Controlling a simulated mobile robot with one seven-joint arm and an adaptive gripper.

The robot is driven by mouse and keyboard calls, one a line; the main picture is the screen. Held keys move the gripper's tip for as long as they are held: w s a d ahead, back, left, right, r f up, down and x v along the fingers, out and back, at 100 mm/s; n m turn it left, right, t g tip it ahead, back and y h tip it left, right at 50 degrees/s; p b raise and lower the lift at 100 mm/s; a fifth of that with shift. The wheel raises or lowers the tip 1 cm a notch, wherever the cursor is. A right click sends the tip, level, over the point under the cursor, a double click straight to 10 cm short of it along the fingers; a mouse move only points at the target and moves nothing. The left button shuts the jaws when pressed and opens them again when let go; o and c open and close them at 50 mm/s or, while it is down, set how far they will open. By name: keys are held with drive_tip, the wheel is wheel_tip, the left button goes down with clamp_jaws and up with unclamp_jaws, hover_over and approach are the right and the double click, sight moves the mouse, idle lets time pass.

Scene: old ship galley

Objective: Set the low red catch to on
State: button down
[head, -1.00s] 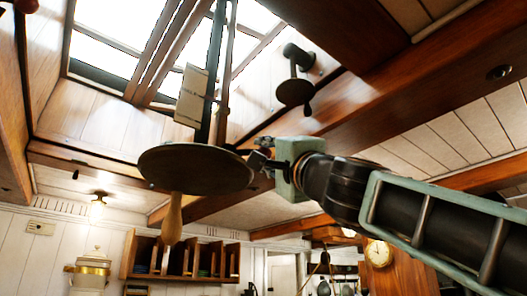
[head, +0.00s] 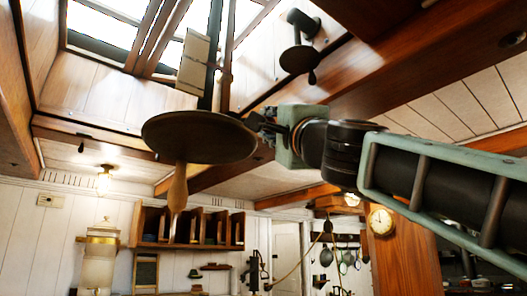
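No red catch can be made out in the head view. My gripper (head: 264,128) is high up at the end of my arm, just right of a dark round disc (head: 200,136) with a wooden handle hanging below the skylight. The fingers are small, dark and seen from behind. I cannot tell whether they touch the disc's edge, or whether they are open or shut.
A second, smaller dark disc with a crank (head: 298,59) hangs right of the skylight. Wooden beams (head: 340,75) cross overhead. A wooden rack (head: 190,226), a lit lamp (head: 105,179), a clock (head: 381,221) and hanging pans (head: 326,257) are farther back.

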drive_tip(key=shift+f, duration=0.1)
drive_tip(key=c, duration=1.6)
unclamp_jaws()
drive_tip(key=shift+v, duration=0.85)
drive_tip(key=v, duration=1)
drive_tip(key=shift+s+f, duration=0.1)
